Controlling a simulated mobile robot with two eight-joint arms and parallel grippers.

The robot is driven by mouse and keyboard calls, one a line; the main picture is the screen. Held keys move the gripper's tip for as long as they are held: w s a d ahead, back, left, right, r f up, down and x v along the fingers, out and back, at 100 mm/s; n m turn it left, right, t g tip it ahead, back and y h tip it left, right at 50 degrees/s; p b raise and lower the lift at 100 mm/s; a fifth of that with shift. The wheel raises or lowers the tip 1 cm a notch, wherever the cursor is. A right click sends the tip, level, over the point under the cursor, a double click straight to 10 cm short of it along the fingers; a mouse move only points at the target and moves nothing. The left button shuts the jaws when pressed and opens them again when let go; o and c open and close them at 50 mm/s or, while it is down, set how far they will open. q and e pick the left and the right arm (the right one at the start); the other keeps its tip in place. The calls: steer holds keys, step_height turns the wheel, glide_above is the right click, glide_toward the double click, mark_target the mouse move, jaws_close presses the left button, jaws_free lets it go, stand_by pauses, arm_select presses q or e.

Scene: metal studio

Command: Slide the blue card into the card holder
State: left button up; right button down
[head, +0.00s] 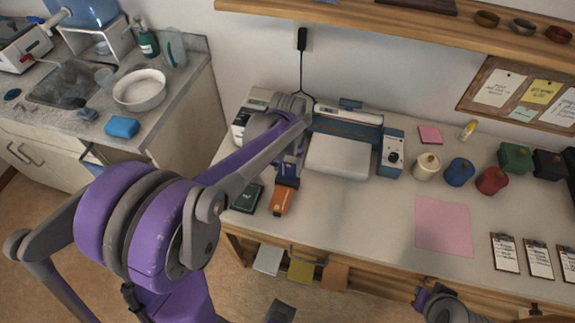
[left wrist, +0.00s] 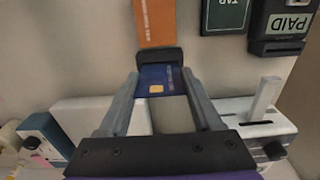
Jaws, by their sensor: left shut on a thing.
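The blue card (left wrist: 160,80), with a gold chip, is between the fingertips of my left gripper (left wrist: 161,76), which is shut on it. In the head view my left gripper (head: 287,178) is over the left part of the worktop. An orange holder (left wrist: 155,22) with a black mouth (left wrist: 158,58) lies straight ahead of the card; the holder also shows in the head view (head: 281,203). The card's far edge meets the black mouth; I cannot tell how far inside it is. My right gripper (head: 425,298) shows partly at the bottom right; its fingers are unclear.
A dark green TAP pad (head: 246,198) lies left of the holder; a black PAID device (left wrist: 280,28) shows in the wrist view. A white machine (head: 338,156) stands behind. A pink sheet (head: 443,226) and clipboards (head: 505,253) lie right; the worktop between is clear.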

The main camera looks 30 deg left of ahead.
arm_select(q)
steer(key=shift+f+b, duration=0.85)
steer(key=shift+f, duration=0.4)
stand_by(0.5)
steer(key=o, duration=1.4)
steer(key=shift+c, duration=0.2)
step_height(320, 180, up, 11)
steer(key=shift+f+p, duration=0.1)
steer(key=shift+p, duration=0.4)
steer(key=s+d+f+m+t+p, duration=0.1)
steer(key=s+d+t, duration=0.1)
steer(key=s, duration=0.5)
steer(key=s+d+f+m+t+p, duration=0.1)
steer(key=s+d+f+t, duration=0.1)
steer(key=s+d, duration=0.3)
steer(key=s+t, duration=0.1)
steer(key=s, duration=0.2)
steer(key=shift+s+m, duration=0.2)
steer(key=shift+m, duration=0.1)
